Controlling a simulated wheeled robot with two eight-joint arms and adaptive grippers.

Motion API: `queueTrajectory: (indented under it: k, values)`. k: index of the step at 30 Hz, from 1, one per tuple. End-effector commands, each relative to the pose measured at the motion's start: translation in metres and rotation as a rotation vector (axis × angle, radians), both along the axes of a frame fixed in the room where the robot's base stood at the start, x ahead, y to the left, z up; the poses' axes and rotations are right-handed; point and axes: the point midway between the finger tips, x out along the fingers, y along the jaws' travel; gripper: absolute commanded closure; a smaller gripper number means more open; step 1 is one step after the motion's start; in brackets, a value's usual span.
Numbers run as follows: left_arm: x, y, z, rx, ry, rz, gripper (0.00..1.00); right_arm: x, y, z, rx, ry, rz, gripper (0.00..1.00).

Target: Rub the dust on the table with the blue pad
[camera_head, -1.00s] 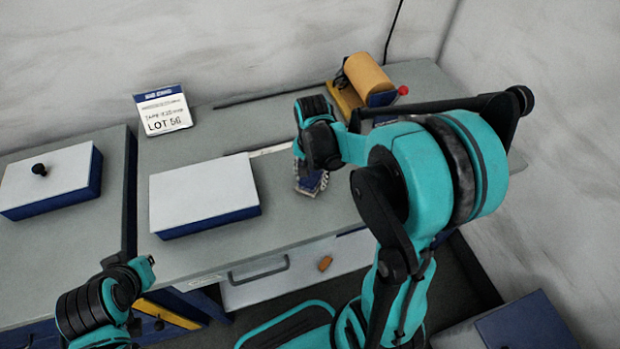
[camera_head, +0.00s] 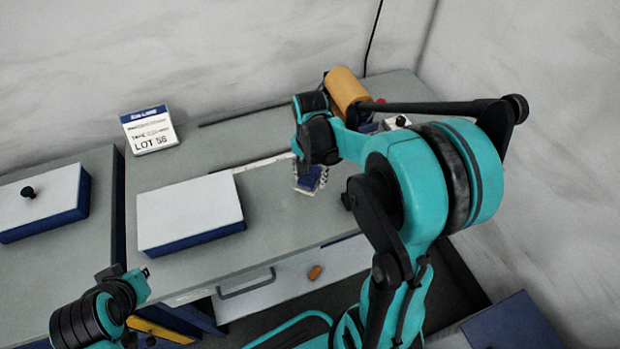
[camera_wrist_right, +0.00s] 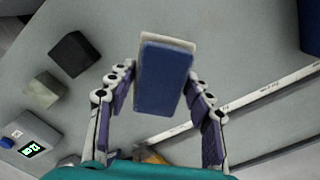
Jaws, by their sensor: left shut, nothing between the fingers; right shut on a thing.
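The blue pad (camera_head: 312,178) is a small blue block with a pale backing. In the right wrist view the pad (camera_wrist_right: 162,80) sits between the fingers of my right gripper (camera_wrist_right: 160,92), which is shut on it. In the head view my right gripper (camera_head: 306,172) is low over the grey table (camera_head: 275,215), right of the white-topped box. I cannot tell whether the pad touches the tabletop. No dust patch can be made out. My left gripper (camera_head: 141,279) is shut and empty at the lower left, in front of the table.
A white-topped blue box (camera_head: 190,210) lies left of the pad. A lot sign (camera_head: 150,130) and an orange roll (camera_head: 347,92) stand behind. A pale strip (camera_wrist_right: 270,95) crosses the table. A dark cube (camera_wrist_right: 75,53), a pale cube (camera_wrist_right: 43,90) and a display device (camera_wrist_right: 32,138) lie nearby.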

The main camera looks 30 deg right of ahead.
Motion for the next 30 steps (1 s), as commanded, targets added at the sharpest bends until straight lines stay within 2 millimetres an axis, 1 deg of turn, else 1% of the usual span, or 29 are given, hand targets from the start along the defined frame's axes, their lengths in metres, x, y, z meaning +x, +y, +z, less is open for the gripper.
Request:
queueTrajectory:
  k: [1, 3, 10, 27, 30]
  values:
    - [0.000, 0.000, 0.007, 0.000, 0.000, 0.000, 1.00, 0.001, -0.001, 0.008, 0.000, 0.000, 0.001, 0.76]
    - [0.000, 0.000, 0.012, 0.000, 0.000, 0.000, 1.00, 0.002, -0.002, 0.014, 0.000, 0.000, 0.001, 0.76]
    - [0.000, 0.000, 0.024, 0.000, 0.000, 0.000, 1.00, 0.005, -0.004, 0.031, 0.000, 0.000, 0.004, 0.76]
    - [0.000, 0.000, 0.024, 0.000, 0.000, 0.000, 1.00, 0.006, -0.005, 0.031, 0.000, 0.000, 0.005, 0.76]
    - [0.000, 0.000, 0.029, 0.000, 0.000, 0.000, 1.00, 0.011, -0.009, 0.032, 0.000, 0.000, 0.009, 0.76]
